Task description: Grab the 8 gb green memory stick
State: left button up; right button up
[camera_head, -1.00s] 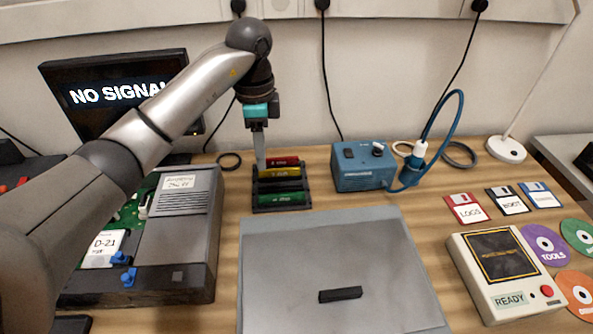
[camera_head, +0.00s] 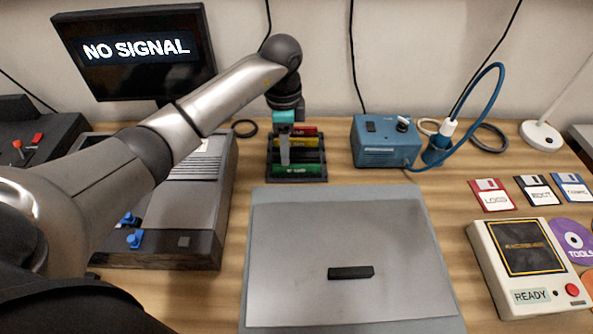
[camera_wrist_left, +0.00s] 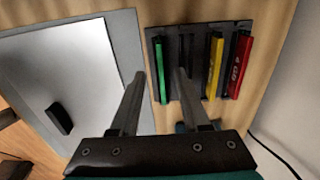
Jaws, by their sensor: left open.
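The green memory stick (camera_head: 297,169) lies in the front slot of a dark rack (camera_head: 271,178). Its label is too small to read surely. In the left wrist view the green stick (camera_wrist_left: 161,70) stands at the left of the rack, between the directions of my two fingers. My left gripper (camera_head: 285,155) is open and empty above the rack, its fingers pointing down close to the green stick; the same gripper (camera_wrist_left: 160,100) shows in the wrist view. A yellow stick (camera_head: 290,142) and a red stick (camera_head: 304,130) sit behind. My right gripper is not in view.
A grey mat (camera_head: 350,215) with a black bar (camera_head: 351,272) lies in front of the rack. A blue soldering station (camera_head: 383,142) stands right of it. A READY tester (camera_head: 520,260) and floppy disks are at the right.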

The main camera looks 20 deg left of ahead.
aim_at(292, 168)
pick_arm(q)
notch_tip(292, 168, down, 4)
jog(key=shift+d+f+b, duration=0.1)
jog(key=shift+b, duration=0.55)
jog(key=shift+f, duration=0.25)
jog(key=shift+w, duration=0.1)
jog(key=c, duration=0.7)
grip_shut()
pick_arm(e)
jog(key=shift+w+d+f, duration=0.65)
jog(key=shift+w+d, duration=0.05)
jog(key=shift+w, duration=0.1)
